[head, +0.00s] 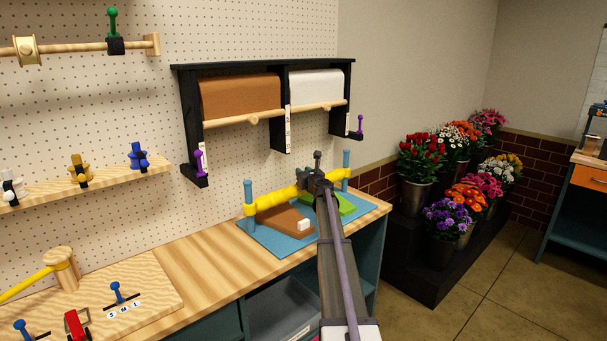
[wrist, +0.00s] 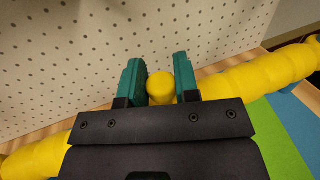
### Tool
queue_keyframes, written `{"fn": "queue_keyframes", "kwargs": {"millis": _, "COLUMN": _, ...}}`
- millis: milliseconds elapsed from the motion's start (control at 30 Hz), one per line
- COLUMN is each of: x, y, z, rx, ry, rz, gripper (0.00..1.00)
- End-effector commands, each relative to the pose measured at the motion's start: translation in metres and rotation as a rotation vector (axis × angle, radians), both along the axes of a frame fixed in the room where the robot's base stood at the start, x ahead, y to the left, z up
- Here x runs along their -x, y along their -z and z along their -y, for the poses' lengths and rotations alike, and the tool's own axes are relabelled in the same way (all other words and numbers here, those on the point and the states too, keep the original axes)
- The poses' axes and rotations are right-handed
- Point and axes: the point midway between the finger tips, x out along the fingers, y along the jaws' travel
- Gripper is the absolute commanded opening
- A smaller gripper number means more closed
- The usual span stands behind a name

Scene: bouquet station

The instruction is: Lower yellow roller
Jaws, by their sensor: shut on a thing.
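The yellow roller (head: 275,197) lies level between two blue posts (head: 249,197) above a blue mat (head: 276,241) on the workbench. My gripper (head: 318,178) is at the roller's middle, and my arm reaches in from the front and hides part of it. In the wrist view the two teal fingers of my gripper (wrist: 159,82) stand on either side of a short yellow knob (wrist: 160,86) on the roller (wrist: 262,76) and are shut on it. Under the roller lie a brown sheet (head: 282,219) with a small white block (head: 304,224) and a green sheet (head: 345,204).
A black rack (head: 187,130) with brown and white paper rolls hangs on the pegboard above. Purple handles (head: 199,160) stick out from its ends. The bench's middle (head: 190,262) is clear. A wooden mallet (head: 62,267) with a yellow handle stands at left. Flower buckets (head: 416,197) stand at right.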

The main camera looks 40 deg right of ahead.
Motion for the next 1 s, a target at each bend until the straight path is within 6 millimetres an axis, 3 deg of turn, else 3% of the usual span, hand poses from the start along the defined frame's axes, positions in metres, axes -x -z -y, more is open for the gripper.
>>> {"fn": "queue_keyframes", "kwargs": {"millis": 33, "x": 0.0, "y": 0.029, "z": 0.0, "rx": 0.0, "ry": 0.0, "rz": 0.0, "gripper": 0.0}}
{"fn": "queue_keyframes", "kwargs": {"millis": 133, "x": 0.0, "y": 0.046, "z": 0.0, "rx": 0.0, "ry": 0.0, "rz": 0.0, "gripper": 0.0}}
{"fn": "queue_keyframes", "kwargs": {"millis": 500, "x": 0.0, "y": 0.046, "z": 0.0, "rx": 0.0, "ry": 0.0, "rz": 0.0, "gripper": 0.0}}
{"fn": "queue_keyframes", "kwargs": {"millis": 533, "x": 0.0, "y": 0.046, "z": 0.0, "rx": 0.0, "ry": 0.0, "rz": 0.0, "gripper": 0.31}}
{"fn": "queue_keyframes", "kwargs": {"millis": 800, "x": 0.0, "y": 0.046, "z": 0.0, "rx": 0.0, "ry": 0.0, "rz": 0.0, "gripper": 0.55}}
{"fn": "queue_keyframes", "kwargs": {"millis": 1000, "x": 0.0, "y": 0.046, "z": 0.0, "rx": 0.0, "ry": 0.0, "rz": 0.0, "gripper": 0.55}}
